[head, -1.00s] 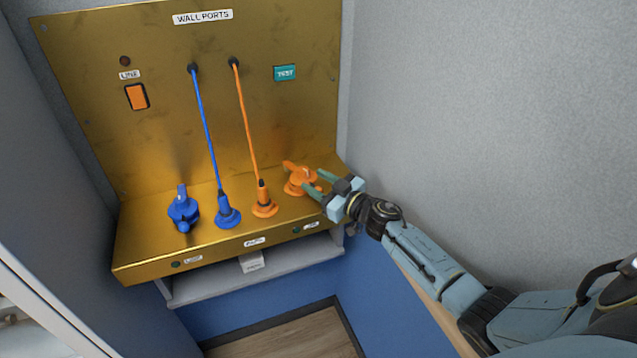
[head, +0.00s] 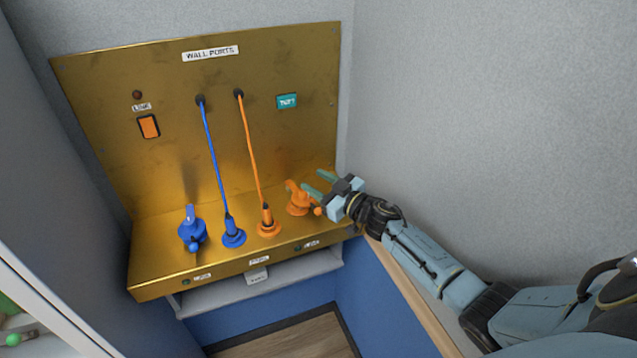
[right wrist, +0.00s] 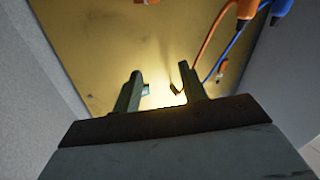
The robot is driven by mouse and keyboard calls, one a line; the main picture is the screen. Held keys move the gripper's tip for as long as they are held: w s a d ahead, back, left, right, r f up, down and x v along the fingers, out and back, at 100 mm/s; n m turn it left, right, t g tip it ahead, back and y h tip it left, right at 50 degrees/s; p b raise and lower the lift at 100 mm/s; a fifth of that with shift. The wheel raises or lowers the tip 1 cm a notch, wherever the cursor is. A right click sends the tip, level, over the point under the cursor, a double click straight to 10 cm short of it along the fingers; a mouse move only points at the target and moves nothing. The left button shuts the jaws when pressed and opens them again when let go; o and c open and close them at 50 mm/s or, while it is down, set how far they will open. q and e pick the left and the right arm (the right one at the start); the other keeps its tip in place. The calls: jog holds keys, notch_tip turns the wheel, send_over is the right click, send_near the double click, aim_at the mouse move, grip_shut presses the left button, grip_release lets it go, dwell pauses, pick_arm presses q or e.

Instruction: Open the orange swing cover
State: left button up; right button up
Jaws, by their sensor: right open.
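The orange swing cover (head: 297,198) stands at the right end of the brass ledge, with an upright part at its left and a small ball knob at its lower right. A bit of orange, likely the cover, shows at the top edge of the right wrist view (right wrist: 146,2). My right gripper (head: 315,183) comes in from the right, just right of the cover's upper part. It is open, with nothing visible between its fingers in the right wrist view (right wrist: 160,78). I cannot tell whether a finger touches the cover. My left gripper is not in view.
Left of the cover stand an orange plug (head: 267,222) and a blue plug (head: 232,232) with cables up to the brass panel (head: 170,70). A blue cover (head: 191,230) is at far left. A teal test button (head: 287,101) and orange switch (head: 149,126) sit on the panel.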

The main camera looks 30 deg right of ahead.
jog(key=shift+c, duration=0.2)
jog(key=shift+s+a+f, duration=0.1)
jog(key=shift+f, duration=0.1)
jog(key=shift+c, duration=1.2)
jog(key=s+a+f+n+b, duration=0.1)
jog(key=f, duration=0.1)
jog(key=s+a+f+n+b, duration=0.1)
jog(key=s+a+n, duration=0.1)
jog(key=s+a+f+n+b, duration=0.1)
jog(key=s+f, duration=0.1)
jog(key=shift+s+a+f+n+h, duration=0.2)
jog(key=shift+f+n+h, duration=0.1)
grip_shut()
jog(key=n+h+b, duration=0.3)
jog(key=n+h, duration=0.1)
jog(key=n, duration=0.2)
send_near(317, 230)
jog(key=a+r, duration=0.4)
jog(key=w, duration=0.9)
jog(key=shift+f, duration=0.25)
jog(key=shift+w+d+f+b, duration=0.15)
jog(key=shift+d+b, duration=0.25)
jog(key=shift+d, duration=0.15)
jog(key=shift+w+d+f+b, duration=0.2)
jog(key=shift+d+b, duration=0.15)
jog(key=shift+d, duration=0.25)
jog(key=shift+w+d, duration=0.2)
jog(key=shift+d, duration=0.5)
